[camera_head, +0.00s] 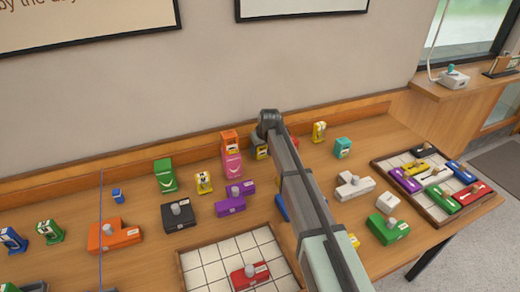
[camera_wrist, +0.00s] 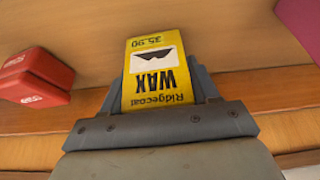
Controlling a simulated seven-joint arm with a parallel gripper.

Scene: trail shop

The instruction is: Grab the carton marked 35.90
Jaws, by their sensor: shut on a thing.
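The yellow carton (camera_wrist: 155,75) fills the middle of the wrist view. Its label reads "Ridgecoat WAX" and "35.90", upside down there. My gripper (camera_wrist: 160,88) is shut on it, with one grey finger on each side. In the head view a yellow carton (camera_head: 261,152) shows at the back of the counter, just below the dark end of my arm. My arm partly covers it there, and the fingers are hard to make out.
A red box (camera_wrist: 35,76) lies left in the wrist view; a magenta thing (camera_wrist: 301,22) is at top right. In the head view, pink (camera_head: 232,164) and orange (camera_head: 230,141) cartons stand close left of the yellow carton. A wooden ledge (camera_head: 120,160) runs behind.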

